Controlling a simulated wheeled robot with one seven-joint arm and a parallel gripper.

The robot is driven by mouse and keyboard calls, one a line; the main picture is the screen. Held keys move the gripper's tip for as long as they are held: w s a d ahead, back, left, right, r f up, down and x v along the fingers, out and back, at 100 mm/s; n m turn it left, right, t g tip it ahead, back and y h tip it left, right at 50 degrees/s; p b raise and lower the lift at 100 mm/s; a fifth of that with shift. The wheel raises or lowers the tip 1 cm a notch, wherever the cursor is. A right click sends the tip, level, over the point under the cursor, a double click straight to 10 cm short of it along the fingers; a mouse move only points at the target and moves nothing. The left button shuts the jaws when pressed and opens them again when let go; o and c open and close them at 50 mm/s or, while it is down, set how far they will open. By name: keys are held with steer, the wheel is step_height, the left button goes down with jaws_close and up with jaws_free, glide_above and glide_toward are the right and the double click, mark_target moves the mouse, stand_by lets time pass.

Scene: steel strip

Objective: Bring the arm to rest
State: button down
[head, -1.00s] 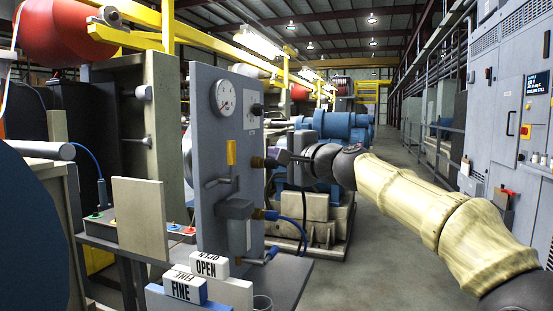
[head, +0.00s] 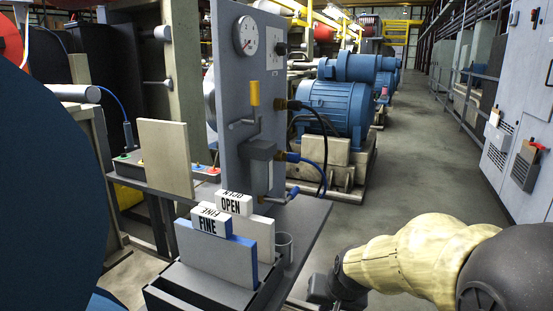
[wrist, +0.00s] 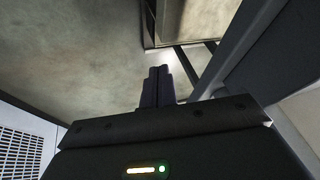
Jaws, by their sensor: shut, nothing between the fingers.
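My arm (head: 405,262), in a pale yellow cover, is low at the bottom right of the head view. Its dark wrist end is beside the right edge of the grey bench, and the fingers cannot be made out there. In the wrist view my gripper (wrist: 157,75) has its two dark fingers together with nothing between them. Beyond them is bare grey floor (wrist: 85,50); no object touches the fingers.
A grey panel (head: 228,110) with a gauge (head: 246,35) and a yellow-handled lever stands on the bench. A rack (head: 205,290) holds plates labelled FINE (head: 211,221) and OPEN (head: 234,204), near a cup (head: 284,246). Blue motors (head: 335,105) stand behind. The aisle (head: 415,150) is clear.

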steer(key=s+d+f+n+g+h+p, duration=0.1)
steer(key=s+d+f, duration=0.15)
steer(key=s, duration=0.35)
steer(key=s+d+f+n+g, duration=0.1)
steer(key=s+d+f, duration=0.15)
steer(key=s, duration=0.35)
step_height(320, 180, up, 38)
steer(key=p, duration=3.7)
steer(key=shift+w+a+f, duration=0.25)
steer(key=shift+w+a, duration=0.1)
